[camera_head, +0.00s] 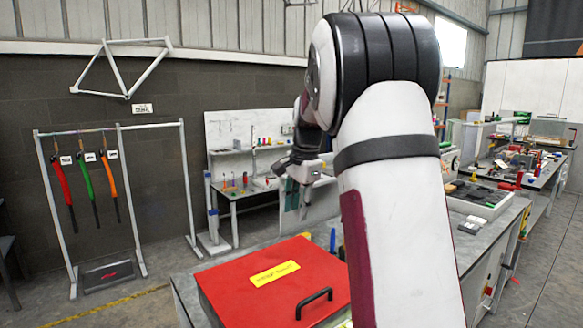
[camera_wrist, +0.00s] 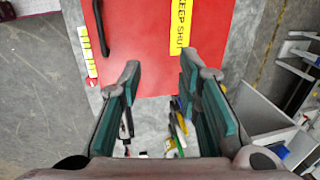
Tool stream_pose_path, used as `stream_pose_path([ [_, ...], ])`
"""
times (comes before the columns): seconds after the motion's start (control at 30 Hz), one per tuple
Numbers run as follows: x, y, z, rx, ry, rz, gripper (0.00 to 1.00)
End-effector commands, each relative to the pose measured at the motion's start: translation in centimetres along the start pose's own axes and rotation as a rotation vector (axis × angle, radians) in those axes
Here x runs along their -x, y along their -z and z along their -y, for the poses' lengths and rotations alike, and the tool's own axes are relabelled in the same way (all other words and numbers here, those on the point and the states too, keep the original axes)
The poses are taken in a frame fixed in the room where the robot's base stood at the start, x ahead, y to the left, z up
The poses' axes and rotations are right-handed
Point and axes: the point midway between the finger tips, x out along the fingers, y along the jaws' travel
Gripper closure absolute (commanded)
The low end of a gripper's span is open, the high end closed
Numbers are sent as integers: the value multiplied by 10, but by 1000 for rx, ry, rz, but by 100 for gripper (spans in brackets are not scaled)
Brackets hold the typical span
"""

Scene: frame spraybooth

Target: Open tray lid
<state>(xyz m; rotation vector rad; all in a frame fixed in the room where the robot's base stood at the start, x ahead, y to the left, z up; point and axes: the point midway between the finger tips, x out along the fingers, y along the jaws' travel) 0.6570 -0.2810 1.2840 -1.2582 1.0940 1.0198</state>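The red tray lid (camera_head: 235,290) lies flat at the lower middle of the head view. A yellow label (camera_head: 275,273) and a black bar handle (camera_head: 314,302) are on its top. In the wrist view the red lid (camera_wrist: 140,60) fills the top middle, with the handle (camera_wrist: 101,30) at upper left and the label (camera_wrist: 181,25), reading "KEEP SHUT", at upper right. My gripper (camera_wrist: 160,64) is open and empty, its teal-padded fingers apart over the lid's near edge. The handle is not between the fingers. My arm hides part of the bench in the head view.
Several small tools lie on the grey bench between my fingers in the wrist view. A grey-white tray (camera_head: 480,198) stands on the bench right of my arm. A rack with coloured hanging tools (camera_head: 85,190) stands at the left. Open floor lies left of the bench.

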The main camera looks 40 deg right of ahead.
Motion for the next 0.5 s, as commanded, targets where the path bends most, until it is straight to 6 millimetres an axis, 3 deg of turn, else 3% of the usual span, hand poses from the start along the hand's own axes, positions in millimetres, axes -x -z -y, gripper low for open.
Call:
stream_pose_path([
  [0.5, 29, 0, 15, 1, 1, -1, 69],
])
